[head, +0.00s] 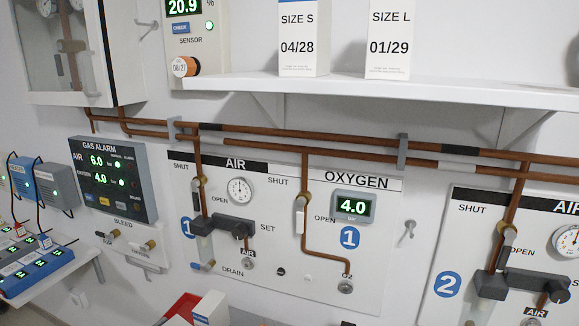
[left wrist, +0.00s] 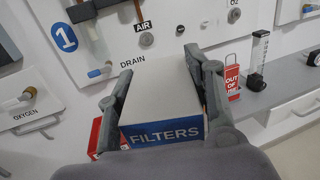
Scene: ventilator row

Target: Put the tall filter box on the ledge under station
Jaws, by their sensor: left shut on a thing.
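The tall filter box (left wrist: 165,132) is white with a blue band lettered FILTERS. My left gripper (left wrist: 158,66) has one finger along each side of it and is shut on it. In the head view the top of the white box (head: 211,308) shows at the bottom edge, below the station 1 panel (head: 275,292). The gripper itself is out of that view. A grey ledge (left wrist: 288,92) runs along the wall right of the box in the left wrist view. My right gripper is in neither view.
A red OUT OF USE tag (left wrist: 232,82) and a clear flowmeter (left wrist: 258,55) stand on the ledge. A red object (head: 183,306) shows beside the box. A left shelf (head: 62,268) carries blue units. Valves and copper pipes (head: 320,251) project from the wall.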

